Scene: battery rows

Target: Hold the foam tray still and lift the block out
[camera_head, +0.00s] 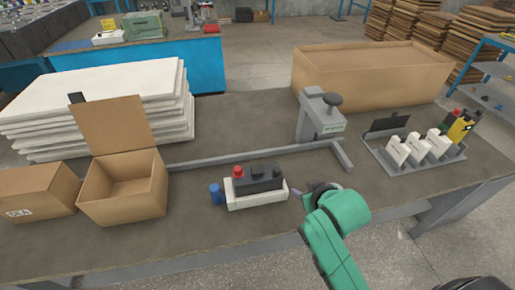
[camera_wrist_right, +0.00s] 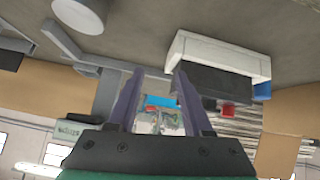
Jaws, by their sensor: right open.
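The white foam tray (camera_head: 258,200) stands on the table in the middle of the head view. The dark grey block (camera_head: 258,182) sits in it, with a red knob (camera_head: 238,171) at its left end and black parts on top. My right gripper (camera_head: 303,193) is just right of the tray, open and apart from it. In the right wrist view the tray (camera_wrist_right: 222,52) and block (camera_wrist_right: 212,82) show upside down, right of the open, empty fingers (camera_wrist_right: 158,76). My left gripper is not in view.
A blue cylinder (camera_head: 214,194) stands close left of the tray. An open cardboard box (camera_head: 125,205) is further left. A grey rail (camera_head: 250,156) and a grey press-like stand (camera_head: 318,118) are behind. A tray of white parts (camera_head: 415,150) is at right. Bare table lies in front.

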